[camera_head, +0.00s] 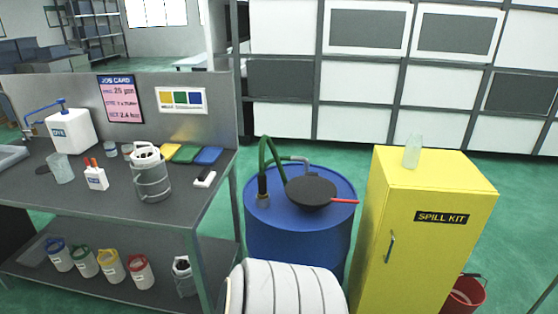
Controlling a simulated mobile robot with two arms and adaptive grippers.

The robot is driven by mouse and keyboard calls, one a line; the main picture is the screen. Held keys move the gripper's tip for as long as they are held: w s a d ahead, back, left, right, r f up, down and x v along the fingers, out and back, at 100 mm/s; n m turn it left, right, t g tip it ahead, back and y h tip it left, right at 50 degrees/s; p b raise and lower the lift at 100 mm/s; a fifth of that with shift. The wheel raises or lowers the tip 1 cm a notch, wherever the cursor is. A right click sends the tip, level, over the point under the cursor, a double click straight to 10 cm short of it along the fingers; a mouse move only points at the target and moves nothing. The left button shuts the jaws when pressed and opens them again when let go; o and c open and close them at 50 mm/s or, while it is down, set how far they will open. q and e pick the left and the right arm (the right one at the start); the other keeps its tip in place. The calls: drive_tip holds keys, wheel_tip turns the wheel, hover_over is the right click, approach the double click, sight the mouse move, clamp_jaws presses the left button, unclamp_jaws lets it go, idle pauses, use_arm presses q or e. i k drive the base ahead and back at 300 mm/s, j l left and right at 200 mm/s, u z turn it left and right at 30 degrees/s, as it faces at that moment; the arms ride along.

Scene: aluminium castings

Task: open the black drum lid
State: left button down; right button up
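A red handle (344,201) sticks out from the lid to the right. A green hose (266,150) and a grey pipe fitting (294,159) rise from the drum top behind and left of the lid. The drum's lower front is hidden by a white banded shape. Neither of my grippers can be made out in the head view.
A yellow spill kit cabinet (430,245) stands close to the drum's right, with a clear bottle (413,151) on top. A grey workbench (110,212) with bottles and containers stands left. A red bucket (466,294) is at the far right. Green floor is open behind the drum.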

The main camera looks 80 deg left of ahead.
sight(302, 190)
drive_tip(key=u, duration=2.25)
